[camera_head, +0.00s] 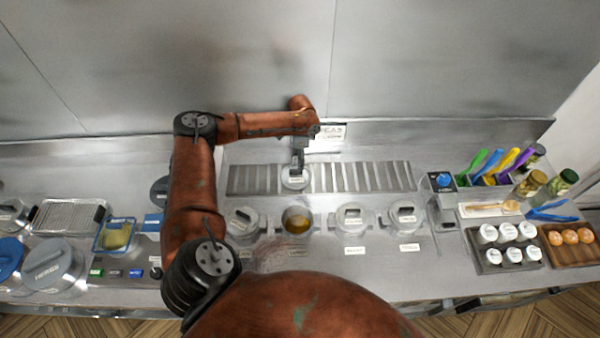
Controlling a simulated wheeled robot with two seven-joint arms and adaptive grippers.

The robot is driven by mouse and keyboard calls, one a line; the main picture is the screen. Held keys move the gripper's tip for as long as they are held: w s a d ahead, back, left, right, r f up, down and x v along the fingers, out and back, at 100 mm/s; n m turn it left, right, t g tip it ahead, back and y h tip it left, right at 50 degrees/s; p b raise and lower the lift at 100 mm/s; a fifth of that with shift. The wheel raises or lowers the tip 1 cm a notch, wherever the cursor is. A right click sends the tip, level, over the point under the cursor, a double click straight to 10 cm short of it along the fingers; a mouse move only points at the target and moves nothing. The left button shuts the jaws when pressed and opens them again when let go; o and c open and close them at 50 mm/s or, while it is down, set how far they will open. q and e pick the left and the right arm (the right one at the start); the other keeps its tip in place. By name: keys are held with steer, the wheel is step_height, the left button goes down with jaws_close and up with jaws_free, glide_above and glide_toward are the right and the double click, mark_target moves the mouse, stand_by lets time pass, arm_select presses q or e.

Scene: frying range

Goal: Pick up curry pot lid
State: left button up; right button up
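A round steel lid (295,180) with a white label is at the slatted metal rack, behind an uncovered pot (297,220) of brown liquid that looks like curry. I cannot tell whether the lid rests on the slats or is just above them. My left gripper (298,165) points down at the top of this lid. Its fingertips and the lid's handle are too small to show whether it is open or shut on the handle. My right gripper is not in view.
Covered pots (242,221), (350,218) and (403,215) flank the open one. The slatted rack (370,177) is bare to the right of the lid. Coloured tongs (490,163), a tray of white-capped containers (495,264) and a back wall (430,60) bound the counter.

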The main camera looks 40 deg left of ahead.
mark_target(296, 170)
arm_select(q)
steer(key=s+f, duration=0.1)
steer(key=s+a+f+p, duration=0.1)
steer(key=shift+a+f, duration=0.2)
steer(key=shift+f, duration=0.15)
steer(key=shift+w+f, duration=0.25)
steer(key=shift+f, duration=1)
steer(key=shift+s+f, duration=0.15)
steer(key=shift+f, duration=0.15)
steer(key=shift+c, duration=1)
steer(key=c, duration=0.6)
jaws_close()
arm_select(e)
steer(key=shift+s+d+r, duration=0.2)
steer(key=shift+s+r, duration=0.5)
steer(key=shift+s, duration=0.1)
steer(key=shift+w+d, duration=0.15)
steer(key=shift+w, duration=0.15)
